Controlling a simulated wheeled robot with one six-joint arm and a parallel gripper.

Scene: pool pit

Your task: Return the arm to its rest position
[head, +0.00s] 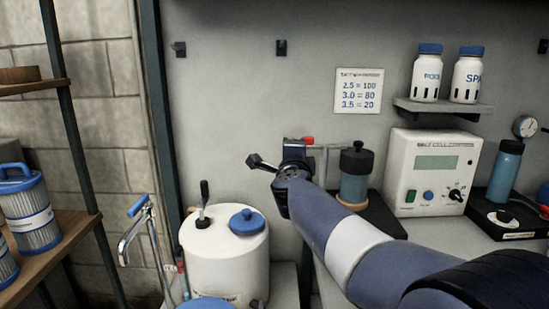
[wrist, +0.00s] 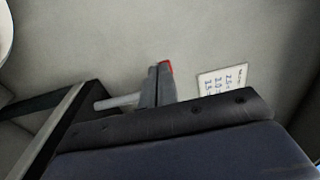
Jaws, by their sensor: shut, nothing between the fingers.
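My gripper (head: 294,149) is at the end of my blue-grey arm, raised in front of the grey back wall in the head view. The arm reaches in from the lower right. The gripper is small and dark there. In the wrist view its grey fingers (wrist: 157,84) are together, with nothing seen held between them. A small red part (head: 308,140) shows right beside the gripper, by a pale pipe (head: 326,146). The red part also shows at the fingers in the wrist view (wrist: 169,67). I cannot tell whether they touch.
A white tank (head: 222,262) with a blue cap stands below left. A blue-bodied jar (head: 354,178) and white control box (head: 430,172) stand right of the gripper. White bottles (head: 427,77) stand on a shelf (head: 440,109). A wall card (head: 358,91) hangs above. Wooden shelves hold filters (head: 29,208).

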